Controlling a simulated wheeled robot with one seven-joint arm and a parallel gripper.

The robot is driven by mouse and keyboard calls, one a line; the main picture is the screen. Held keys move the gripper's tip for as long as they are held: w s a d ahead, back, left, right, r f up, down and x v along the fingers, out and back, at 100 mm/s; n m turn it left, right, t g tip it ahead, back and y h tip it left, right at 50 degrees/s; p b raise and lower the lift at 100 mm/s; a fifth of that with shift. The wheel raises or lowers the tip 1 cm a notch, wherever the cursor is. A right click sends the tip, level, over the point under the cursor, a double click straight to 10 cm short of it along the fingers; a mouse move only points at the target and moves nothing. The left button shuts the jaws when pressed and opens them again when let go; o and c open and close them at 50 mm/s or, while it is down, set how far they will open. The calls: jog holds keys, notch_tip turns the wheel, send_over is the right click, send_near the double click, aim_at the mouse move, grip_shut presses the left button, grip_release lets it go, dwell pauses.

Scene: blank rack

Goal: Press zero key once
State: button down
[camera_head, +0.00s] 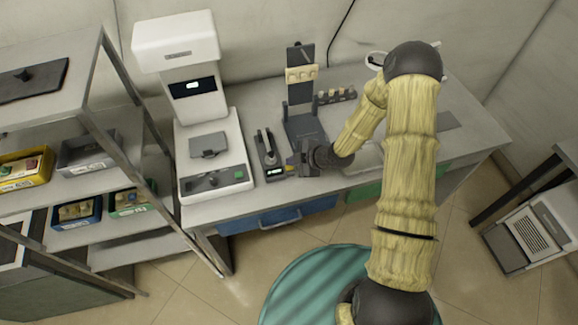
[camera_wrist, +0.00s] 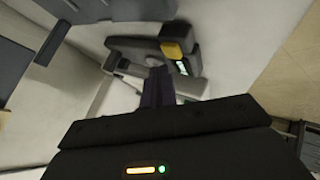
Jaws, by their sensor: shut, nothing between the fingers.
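A small dark device (camera_head: 267,152) with a lit green display stands on the bench to the right of the large white machine. A yellow block (camera_head: 291,169), possibly the zero key, shows at its front right. In the wrist view the yellow block (camera_wrist: 172,50) sits beside the green display (camera_wrist: 183,68). No lettering on it is legible. My gripper (camera_head: 297,162) is shut and empty, just right of the device. In the wrist view its fingertips (camera_wrist: 157,72) point toward the device, close below the yellow block. I cannot tell whether they touch it.
The white machine (camera_head: 208,165) has its own display and a green button (camera_head: 239,174). A dark stand (camera_head: 301,75) with beige blocks is behind my gripper. Shelves with bins (camera_head: 76,209) are at left. Bench surface at right (camera_head: 465,120) is mostly free.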

jog(key=shift+f, duration=0.1)
dwell(0.7)
jog(key=shift+f+b, duration=0.3)
jog(key=shift+b, duration=0.2)
jog(key=shift+f+b, duration=0.45)
jog(key=shift+b, duration=0.05)
dwell(0.6)
jog(key=shift+r, duration=0.1)
jog(key=shift+r+p, duration=0.55)
jog(key=shift+r, duration=0.25)
jog(key=shift+r+p, duration=1.65)
jog(key=shift+r, duration=0.85)
